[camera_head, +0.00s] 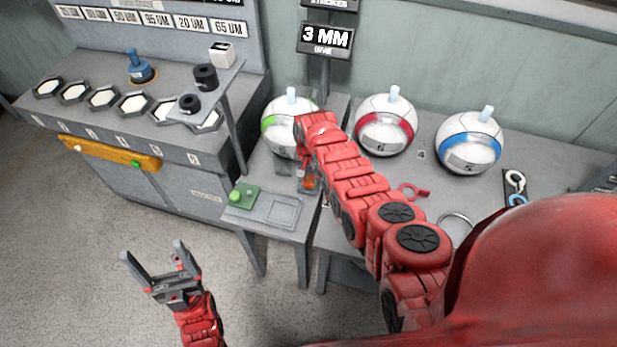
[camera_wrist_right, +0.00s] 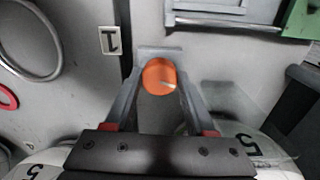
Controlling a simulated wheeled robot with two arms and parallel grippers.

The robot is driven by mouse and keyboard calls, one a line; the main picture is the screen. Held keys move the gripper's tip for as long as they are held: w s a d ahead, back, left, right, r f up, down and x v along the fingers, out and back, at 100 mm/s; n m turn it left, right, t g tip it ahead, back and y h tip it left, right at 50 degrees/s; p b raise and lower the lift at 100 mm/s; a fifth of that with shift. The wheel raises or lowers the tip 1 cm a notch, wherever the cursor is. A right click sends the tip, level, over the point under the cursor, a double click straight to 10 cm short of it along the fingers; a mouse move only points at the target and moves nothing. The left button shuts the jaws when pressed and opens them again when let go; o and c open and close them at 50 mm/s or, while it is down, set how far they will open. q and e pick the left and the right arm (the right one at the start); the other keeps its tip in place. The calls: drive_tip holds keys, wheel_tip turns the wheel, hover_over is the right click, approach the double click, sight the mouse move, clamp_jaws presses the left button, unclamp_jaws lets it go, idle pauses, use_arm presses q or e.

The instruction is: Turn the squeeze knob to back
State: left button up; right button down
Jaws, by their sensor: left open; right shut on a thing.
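The round orange squeeze knob (camera_wrist_right: 158,76) with a pale pointer mark sits between the fingers of my right gripper (camera_wrist_right: 160,90) in the right wrist view. The mark points to the right and slightly down there. In the head view, the orange knob (camera_head: 308,183) is partly hidden at the front of the small table, below the green-banded ball (camera_head: 274,112). My right gripper (camera_head: 298,170) is shut on it, with the arm reaching over from the right. My left gripper (camera_head: 160,266) is open and empty over the floor at the lower left.
A red-banded ball (camera_head: 385,125) and a blue-banded ball (camera_head: 468,142) stand on the table to the right. A green button box (camera_head: 241,196) stands left of the knob. A counter with hexagonal openings (camera_head: 103,97) is at the left. The floor is clear.

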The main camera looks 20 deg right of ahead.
drive_tip(key=n, duration=0.5)
drive_tip(key=shift+b, duration=0.4)
drive_tip(key=n, duration=0.3)
drive_tip(key=n+b, duration=0.1)
drive_tip(key=n, duration=0.2)
drive_tip(key=shift+d+f, duration=0.1)
drive_tip(key=shift+d, duration=0.1)
drive_tip(key=n, duration=0.5)
drive_tip(key=shift+d+b, duration=0.1)
drive_tip(key=shift+b, duration=0.25)
drive_tip(key=n, duration=0.5)
drive_tip(key=shift+w, duration=0.1)
drive_tip(key=shift+n, duration=0.4)
drive_tip(key=shift+c, duration=1.2)
unclamp_jaws()
drive_tip(key=shift+r, duration=0.2)
